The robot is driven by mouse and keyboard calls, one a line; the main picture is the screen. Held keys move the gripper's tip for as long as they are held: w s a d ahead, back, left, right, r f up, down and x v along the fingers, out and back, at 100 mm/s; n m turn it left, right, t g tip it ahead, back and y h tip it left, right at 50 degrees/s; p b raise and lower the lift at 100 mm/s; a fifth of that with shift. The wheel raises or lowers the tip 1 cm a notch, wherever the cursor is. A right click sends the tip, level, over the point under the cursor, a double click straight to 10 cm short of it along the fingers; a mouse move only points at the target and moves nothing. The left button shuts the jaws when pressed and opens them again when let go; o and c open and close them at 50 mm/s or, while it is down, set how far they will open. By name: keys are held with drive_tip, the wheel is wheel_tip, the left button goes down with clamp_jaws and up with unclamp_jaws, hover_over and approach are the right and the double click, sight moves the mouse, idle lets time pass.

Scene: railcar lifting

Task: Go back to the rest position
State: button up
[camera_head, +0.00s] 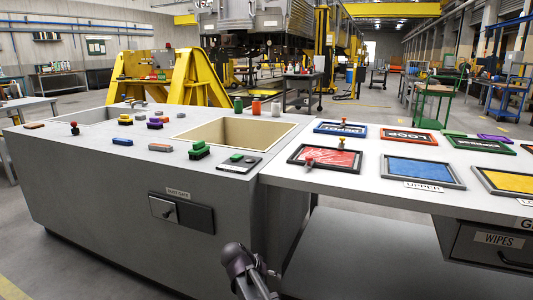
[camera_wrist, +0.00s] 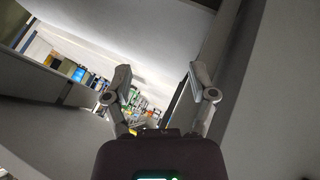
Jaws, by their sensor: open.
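My gripper (camera_wrist: 160,82) is open in the wrist view, its two fingers spread apart with nothing between them. In the head view, part of my arm shows low at the bottom centre, in front of the grey workbench (camera_head: 110,200). The fingertips are hard to make out there. The wrist view is tilted, with grey panel surfaces close on both sides and the hall far behind.
The bench top holds an open bin (camera_head: 235,131), several coloured blocks and knobs. A white table (camera_head: 360,187) to the right carries framed panels such as the blue one (camera_head: 422,171). A drawer marked WIPES (camera_head: 497,240) is under it. A yellow stand (camera_head: 165,75) stands behind.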

drive_tip(key=s+d+r+n+g+y+p, duration=0.2)
drive_tip(key=s+d+g+y+p, duration=0.4)
drive_tip(key=s+d, duration=0.9)
wheel_tip(320, 180, up, 37)
drive_tip(key=w+d+t+p, duration=0.1)
drive_tip(key=t+p, duration=0.1)
drive_tip(key=p, duration=3.4)
drive_tip(key=shift+y+p, duration=0.3)
drive_tip(key=shift+p, duration=0.05)
drive_tip(key=shift+d, duration=0.1)
